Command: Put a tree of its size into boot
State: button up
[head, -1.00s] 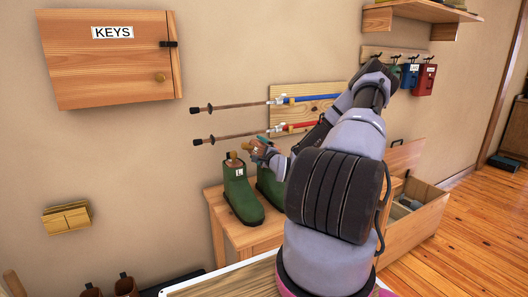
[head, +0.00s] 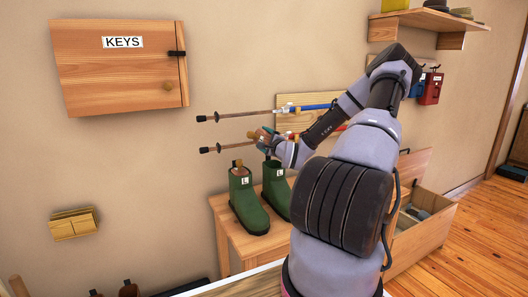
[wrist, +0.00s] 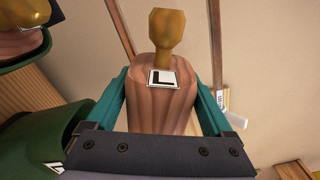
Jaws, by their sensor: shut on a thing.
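My gripper (head: 266,141) is shut on a brown shoe tree (wrist: 160,105) with a tan knob and a white "L" label. It holds the tree above the right green boot (head: 277,188). That boot's rim and dark opening (wrist: 45,115) show at left in the wrist view, beside the held tree and partly behind the gripper. The left green boot (head: 248,208) stands upright beside it, with another tree (head: 239,170) in its top; this tree's knob (wrist: 25,12) is at the upper left of the wrist view. Both boots carry white "L" labels. The held tree's lower end is hidden.
The boots stand on a wooden bench (head: 228,232). Two trekking poles (head: 245,114) hang on the wall behind my gripper. An open wooden box (head: 425,230) is at right. A "KEYS" cabinet (head: 120,75) and a small wooden box (head: 74,224) are on the wall at left.

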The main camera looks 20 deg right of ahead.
jog(key=shift+r, duration=0.9)
jog(key=shift+f, duration=0.1)
notch_tip(320, 180, down, 9)
jog(key=shift+f, duration=0.2)
jog(key=shift+f, duration=0.15)
jog(key=o, duration=1.5)
